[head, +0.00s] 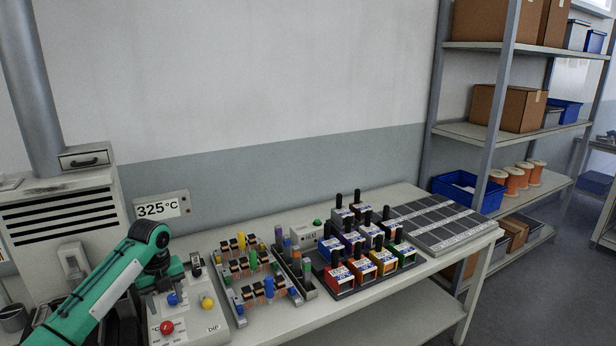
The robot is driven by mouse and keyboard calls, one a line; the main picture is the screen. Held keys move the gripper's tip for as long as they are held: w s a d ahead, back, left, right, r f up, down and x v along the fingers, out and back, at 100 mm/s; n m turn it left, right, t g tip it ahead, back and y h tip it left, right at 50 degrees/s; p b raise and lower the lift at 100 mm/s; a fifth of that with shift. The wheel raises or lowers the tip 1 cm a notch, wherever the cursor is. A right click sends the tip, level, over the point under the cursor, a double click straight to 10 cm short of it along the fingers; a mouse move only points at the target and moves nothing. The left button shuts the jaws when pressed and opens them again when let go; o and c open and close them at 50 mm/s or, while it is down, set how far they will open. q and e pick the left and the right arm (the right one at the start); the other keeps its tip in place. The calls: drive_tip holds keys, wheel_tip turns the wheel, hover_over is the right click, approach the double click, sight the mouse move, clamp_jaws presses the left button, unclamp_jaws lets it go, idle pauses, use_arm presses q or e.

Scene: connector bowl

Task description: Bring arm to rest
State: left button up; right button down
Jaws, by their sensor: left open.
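My left arm comes in from the lower left, with a green link rising to a dark joint. My left gripper (190,268) hangs small and dark just past that joint, above the back of the control box (190,325) at the table's left end. It is open, and I see nothing held in it. Its fingertips are hard to make out at this size. My right gripper is not in view.
A vented machine (65,225) stands left. Shelving (485,134) stands right. The space above the table is free.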

use_arm(q)
drive_tip(key=s+d+f+n+t+h, duration=0.1)
drive_tip(key=s+d+f+n, duration=0.8)
drive_tip(key=s+d+f, duration=0.85)
drive_tip(key=s+r+n+t, duration=0.35)
drive_tip(key=s+n, duration=1.25)
drive_tip(key=s, duration=0.7)
wheel_tip(320, 180, down, 30)
drive_tip(key=g, duration=0.2)
drive_tip(key=s+a+f, duration=0.2)
drive_tip(key=s+f, duration=0.8)
drive_tip(key=s+a+f+g, duration=0.1)
drive_tip(key=s+f, duration=0.8)
drive_tip(key=s, duration=0.1)
drive_tip(key=shift+a+f+y, duration=0.4)
